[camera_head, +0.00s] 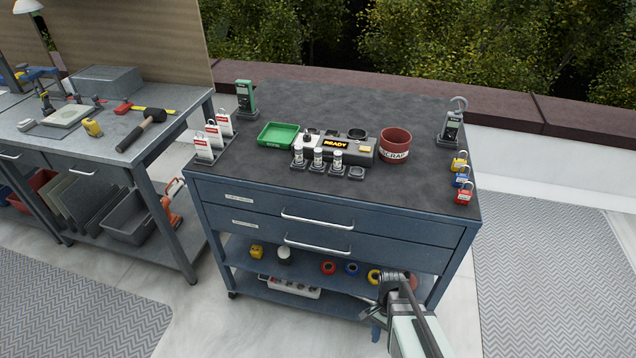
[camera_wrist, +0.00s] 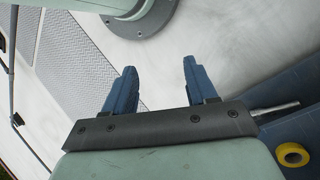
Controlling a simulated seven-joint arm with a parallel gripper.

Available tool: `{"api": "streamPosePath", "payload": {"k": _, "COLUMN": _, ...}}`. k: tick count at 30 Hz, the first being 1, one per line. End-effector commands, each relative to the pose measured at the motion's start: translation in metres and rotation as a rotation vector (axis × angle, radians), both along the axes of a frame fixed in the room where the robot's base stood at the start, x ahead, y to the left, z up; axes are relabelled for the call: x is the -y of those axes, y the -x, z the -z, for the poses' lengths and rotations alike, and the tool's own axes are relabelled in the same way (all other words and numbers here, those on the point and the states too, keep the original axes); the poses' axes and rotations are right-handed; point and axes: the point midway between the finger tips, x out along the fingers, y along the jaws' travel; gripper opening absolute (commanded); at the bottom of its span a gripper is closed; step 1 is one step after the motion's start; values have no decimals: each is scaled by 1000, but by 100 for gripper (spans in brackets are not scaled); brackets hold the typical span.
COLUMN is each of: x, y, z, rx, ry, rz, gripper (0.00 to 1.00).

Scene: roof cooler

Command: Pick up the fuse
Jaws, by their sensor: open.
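Several small white-and-grey cylinders that look like fuses stand upright in a row of dark square holders on the cart top; the middle one (camera_head: 318,158) is between two others. The holder at the right end of the row (camera_head: 356,173) looks empty. My gripper (camera_head: 374,318) is low in front of the cart, below the top and apart from the cylinders. In the wrist view its two blue fingers (camera_wrist: 160,68) are spread with nothing between them. No fuse shows in the wrist view.
Behind the row are a green tray (camera_head: 278,135), a device reading READY (camera_head: 336,143) and a red SCRAP bin (camera_head: 396,146). Tags (camera_head: 204,147) stand at the left edge, padlocks (camera_head: 462,180) at the right. Drawer handles (camera_head: 318,219) jut from the front.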

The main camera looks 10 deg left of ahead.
Motion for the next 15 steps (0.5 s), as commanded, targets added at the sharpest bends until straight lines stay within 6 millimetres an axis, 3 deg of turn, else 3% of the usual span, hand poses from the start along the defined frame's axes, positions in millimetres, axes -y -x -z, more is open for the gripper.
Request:
{"api": "streamPosePath", "payload": {"k": 1, "x": -10, "y": -14, "z": -10, "rx": 15, "ry": 21, "rz": 31, "gripper": 57}}
{"api": "streamPosePath", "payload": {"k": 6, "x": -41, "y": -47, "z": -46, "rx": 53, "ry": 97, "rz": 152, "gripper": 57}}
{"api": "streamPosePath", "payload": {"k": 15, "x": -101, "y": -92, "z": -118, "rx": 123, "ry": 216, "rz": 369, "gripper": 57}}
